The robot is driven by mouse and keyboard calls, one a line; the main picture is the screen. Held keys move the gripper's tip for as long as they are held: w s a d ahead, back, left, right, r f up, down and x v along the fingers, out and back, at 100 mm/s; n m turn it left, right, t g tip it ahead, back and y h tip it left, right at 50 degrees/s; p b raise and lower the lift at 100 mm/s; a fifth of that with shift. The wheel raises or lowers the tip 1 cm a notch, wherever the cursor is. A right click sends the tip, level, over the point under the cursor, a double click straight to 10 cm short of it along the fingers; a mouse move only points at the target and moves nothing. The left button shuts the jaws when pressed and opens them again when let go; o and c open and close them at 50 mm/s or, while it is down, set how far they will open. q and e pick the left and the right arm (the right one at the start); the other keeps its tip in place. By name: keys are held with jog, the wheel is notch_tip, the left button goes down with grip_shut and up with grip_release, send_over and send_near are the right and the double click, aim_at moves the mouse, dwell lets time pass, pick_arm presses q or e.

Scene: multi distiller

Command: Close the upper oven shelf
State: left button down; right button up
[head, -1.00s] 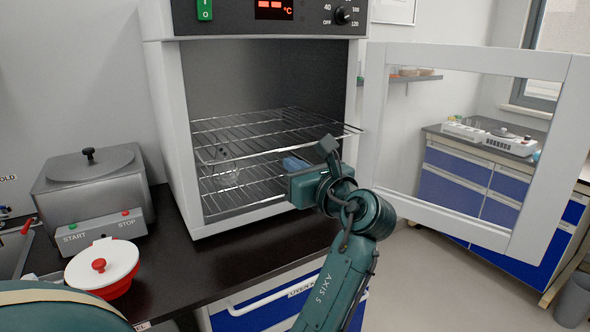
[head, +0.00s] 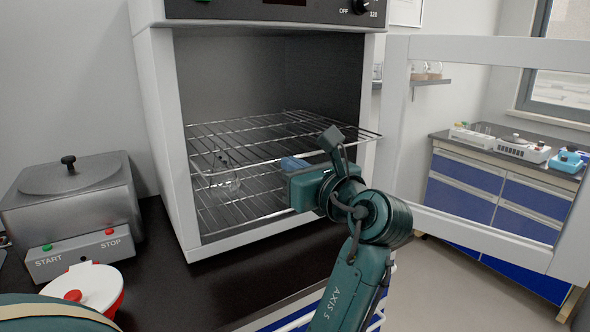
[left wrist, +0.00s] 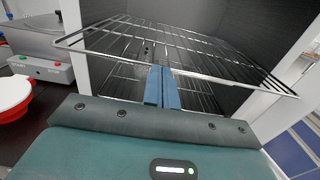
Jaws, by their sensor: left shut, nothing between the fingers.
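The upper oven shelf (head: 255,136) is a wire rack inside the open oven (head: 158,120), jutting out past the front opening, most at its right end. It also shows in the left wrist view (left wrist: 215,58). My left gripper (head: 294,163) is in front of the oven with its blue fingers shut and empty, close to the shelf's front rail. In the left wrist view the fingers (left wrist: 162,88) point at the rail; whether they touch it I cannot tell. My right gripper is not in view.
The oven door (head: 398,140) stands wide open at the right. A lower wire shelf (head: 255,198) and clear glassware (head: 226,180) are inside the oven. A metal bath (head: 75,200) and a white-and-red container (head: 95,287) stand at left on the black counter (head: 160,300).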

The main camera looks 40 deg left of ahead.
aim_at(264, 146)
pick_arm(q)
jog(key=shift+a, duration=0.2)
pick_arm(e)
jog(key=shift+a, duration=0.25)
